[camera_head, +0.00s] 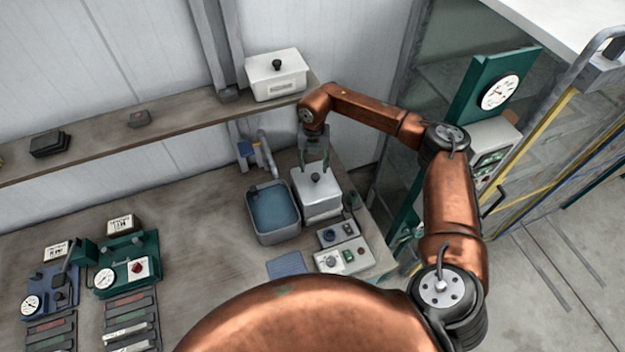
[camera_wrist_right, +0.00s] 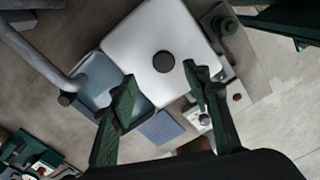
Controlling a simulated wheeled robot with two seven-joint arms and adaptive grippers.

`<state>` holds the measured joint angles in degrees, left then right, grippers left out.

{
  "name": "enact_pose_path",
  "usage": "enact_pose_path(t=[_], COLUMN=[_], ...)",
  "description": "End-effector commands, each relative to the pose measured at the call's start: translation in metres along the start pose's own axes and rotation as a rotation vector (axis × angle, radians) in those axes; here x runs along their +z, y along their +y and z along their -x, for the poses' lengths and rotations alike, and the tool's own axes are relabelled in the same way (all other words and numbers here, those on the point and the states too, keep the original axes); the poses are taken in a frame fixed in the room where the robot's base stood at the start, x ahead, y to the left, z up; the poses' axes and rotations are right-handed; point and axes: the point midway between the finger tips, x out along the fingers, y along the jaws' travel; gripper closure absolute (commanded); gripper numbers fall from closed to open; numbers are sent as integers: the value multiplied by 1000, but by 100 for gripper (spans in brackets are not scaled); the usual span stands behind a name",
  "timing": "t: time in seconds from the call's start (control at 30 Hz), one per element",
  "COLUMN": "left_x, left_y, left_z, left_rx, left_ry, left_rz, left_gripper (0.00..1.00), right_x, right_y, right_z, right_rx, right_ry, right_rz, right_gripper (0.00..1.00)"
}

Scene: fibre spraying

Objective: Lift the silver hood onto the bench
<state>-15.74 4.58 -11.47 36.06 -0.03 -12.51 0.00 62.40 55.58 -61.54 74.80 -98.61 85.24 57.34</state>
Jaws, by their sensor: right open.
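The silver hood (camera_head: 318,187), a box shape with a black knob on top, stands upright at the back right of the bench (camera_head: 200,215), beside the blue basin. My right gripper (camera_head: 314,168) is above the hood, fingers pointing down. In the right wrist view the hood (camera_wrist_right: 145,38) and its round black knob (camera_wrist_right: 164,61) lie beyond the fingertips. My right gripper is open there (camera_wrist_right: 160,80), with nothing between its fingers; the knob shows near the right fingertip, and touch cannot be seen. My left gripper is out of view.
A white lidded box (camera_head: 276,78) sits on the shelf (camera_head: 140,125) above. A grey basin (camera_head: 272,210) with a tap stands left of the hood. Control boxes (camera_head: 343,258) sit in front. The bench middle is clear.

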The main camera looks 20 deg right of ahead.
Motion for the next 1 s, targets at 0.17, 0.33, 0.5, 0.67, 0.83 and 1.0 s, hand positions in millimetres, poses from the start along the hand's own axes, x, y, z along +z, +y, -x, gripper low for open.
enact_pose_path(t=[0.17, 0.33, 0.5, 0.67, 0.83, 1.0], left_x=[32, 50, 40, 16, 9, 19], left_y=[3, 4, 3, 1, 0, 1], left_z=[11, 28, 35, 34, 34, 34], left_rx=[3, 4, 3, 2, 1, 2], left_ry=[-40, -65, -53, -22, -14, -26], left_rz=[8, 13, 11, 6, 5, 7], left_gripper=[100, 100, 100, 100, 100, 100], right_x=[-1, 3, 4, 5, 5, 5], right_y=[1, -4, -6, -7, -7, -7], right_z=[-18, -39, -62, -69, -70, -70], right_rx=[0, -1, 2, 2, 2, 3], right_ry=[3, 4, 3, 0, 0, 0], right_rz=[3, 2, 2, 1, 1, 1], right_gripper=[55, 55, 55, 55, 56, 68])
